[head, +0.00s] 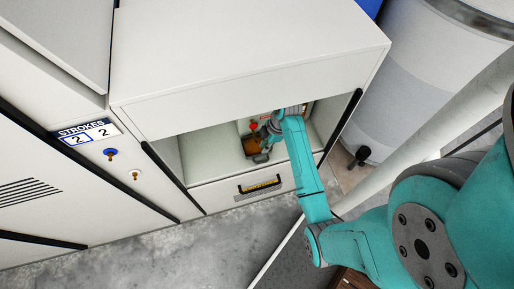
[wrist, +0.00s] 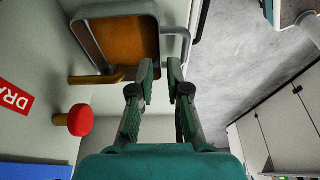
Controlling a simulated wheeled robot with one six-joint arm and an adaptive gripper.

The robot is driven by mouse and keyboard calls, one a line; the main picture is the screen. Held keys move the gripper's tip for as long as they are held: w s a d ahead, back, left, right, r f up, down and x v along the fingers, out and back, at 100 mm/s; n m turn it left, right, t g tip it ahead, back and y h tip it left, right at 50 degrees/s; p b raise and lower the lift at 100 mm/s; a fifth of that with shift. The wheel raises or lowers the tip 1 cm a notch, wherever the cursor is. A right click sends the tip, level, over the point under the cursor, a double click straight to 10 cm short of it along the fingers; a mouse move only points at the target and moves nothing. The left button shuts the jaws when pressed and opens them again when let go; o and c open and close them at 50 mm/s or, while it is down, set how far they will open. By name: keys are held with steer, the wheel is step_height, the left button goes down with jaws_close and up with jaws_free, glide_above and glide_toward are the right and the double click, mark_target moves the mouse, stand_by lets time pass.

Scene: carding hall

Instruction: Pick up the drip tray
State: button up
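The drip tray (wrist: 125,38) is a shallow, grey-rimmed rectangular tray with an orange-brown inside, at the top of the wrist view. A grey bar handle (wrist: 187,42) sticks out from its right side. In the head view the drip tray (head: 252,146) shows small and partly hidden inside the open bay of the white cabinet. My gripper (wrist: 160,64) has its fingertips at the tray's handle side, with a narrow empty gap between them. The right finger overlaps the handle in the picture; I cannot tell whether they touch.
A red knob (wrist: 80,120) on a brass stem sits beside the tray, near a red label (wrist: 14,101) reading "DRA". The white cabinet (head: 245,60) encloses the bay above and at the sides. Grey floor (head: 180,248) is clear in front.

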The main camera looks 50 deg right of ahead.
mark_target(258, 150)
steer(key=shift+w+a+f, duration=0.15)
steer(key=shift+a+f, duration=0.1)
steer(key=shift+f, duration=0.05)
steer(key=shift+x, duration=2.2)
jaws_close()
